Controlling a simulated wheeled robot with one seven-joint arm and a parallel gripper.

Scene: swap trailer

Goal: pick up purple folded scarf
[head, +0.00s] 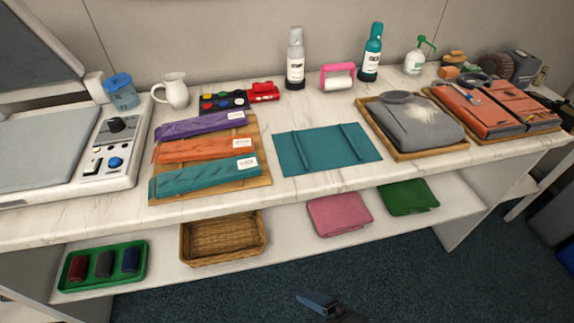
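The purple folded scarf (200,125) is a long flat strip with a white tag at its right end. It lies across the back of a wooden board (252,184) on the marble counter. An orange folded scarf (195,149) and a teal one (195,178) lie in front of it on the same board. My gripper (318,303) shows only in part at the bottom edge, low over the dark floor, well in front of and apart from the scarves. Whether its fingers are open or shut cannot be made out.
A heat press (123,155) stands left of the board. A white pitcher (173,91) and a paint palette (224,101) stand behind it. A teal cloth (300,153) lies to its right. The lower shelf (285,245) holds a basket (224,238), a green tray (65,273) and folded cloths.

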